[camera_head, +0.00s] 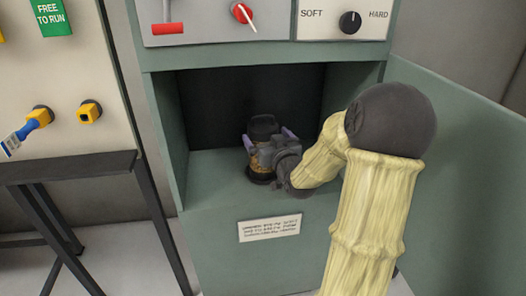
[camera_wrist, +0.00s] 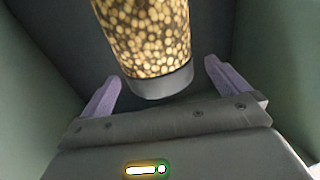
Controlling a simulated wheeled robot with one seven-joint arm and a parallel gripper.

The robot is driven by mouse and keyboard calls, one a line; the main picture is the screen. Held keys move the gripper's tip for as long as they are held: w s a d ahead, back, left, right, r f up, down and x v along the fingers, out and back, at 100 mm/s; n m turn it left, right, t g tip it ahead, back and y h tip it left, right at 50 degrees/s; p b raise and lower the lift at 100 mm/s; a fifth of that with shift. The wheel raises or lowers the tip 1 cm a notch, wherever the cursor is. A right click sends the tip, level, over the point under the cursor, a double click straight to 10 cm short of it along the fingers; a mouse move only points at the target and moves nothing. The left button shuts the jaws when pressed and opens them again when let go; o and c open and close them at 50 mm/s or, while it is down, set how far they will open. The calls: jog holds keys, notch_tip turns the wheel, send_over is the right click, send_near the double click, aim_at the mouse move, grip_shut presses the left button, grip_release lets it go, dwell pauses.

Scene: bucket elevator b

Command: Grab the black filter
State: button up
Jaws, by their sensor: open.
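The black filter (camera_head: 263,125) stands upright inside the green cabinet's recess. Its cap and base look black, and its middle shows a yellow-brown grainy pattern. In the wrist view the grainy body (camera_wrist: 146,35) and a plain grey end band fill the upper middle. My gripper (camera_head: 268,138) is at the filter with its two purple fingers spread, one toward each side. In the wrist view my gripper (camera_wrist: 162,75) is open, with a gap between each finger and the filter's end. My gripper hides part of the filter in the head view.
The recess (camera_head: 222,160) has close side walls and a dark back. A panel with a red lever (camera_head: 168,29) and knobs is above it. An open green door (camera_head: 465,150) is at the right. A dark table (camera_head: 70,168) is at the left.

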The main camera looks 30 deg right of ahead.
jog(key=w, duration=0.4)
jog(key=shift+w+d+f+b, duration=0.1)
jog(key=shift+d+b, duration=0.2)
jog(key=c, duration=1.6)
jog(key=shift+o, duration=0.2)
notch_tip(320, 180, up, 10)
jog(key=p, duration=0.3)
